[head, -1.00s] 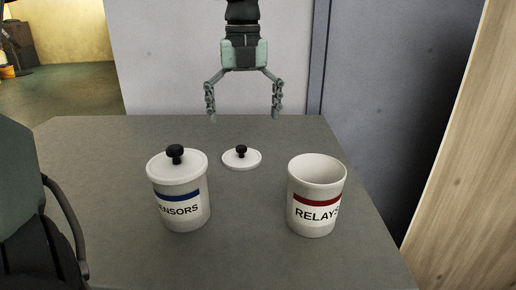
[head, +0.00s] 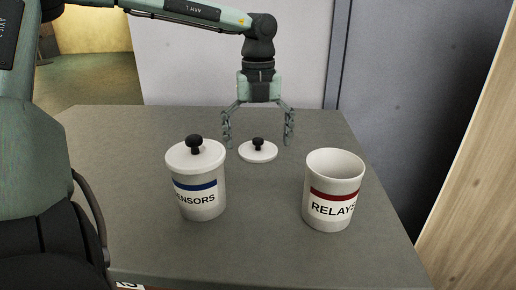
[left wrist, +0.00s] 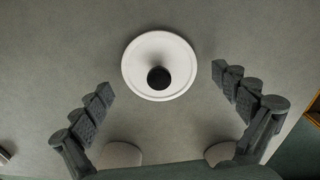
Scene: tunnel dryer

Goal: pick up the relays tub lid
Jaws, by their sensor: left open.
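The relays tub lid (head: 258,153), a white disc with a black knob, lies flat on the table between the two tubs and toward the back. It also shows in the left wrist view (left wrist: 143,80), near the top middle. The relays tub (head: 332,213), white with a red band, stands open at the right. My left gripper (head: 258,142) is open and empty, pointing down, with its fingers to either side of the lid in the head view. In the left wrist view its fingertips (left wrist: 164,90) spread either side of the lid without touching it. My right gripper is not in view.
The sensors tub (head: 202,203), with a blue band, stands at the left with its black-knobbed lid (head: 195,155) on. The grey table (head: 270,240) is otherwise clear. A wall (head: 215,60) stands behind the table, and a wooden panel (head: 480,170) at the right.

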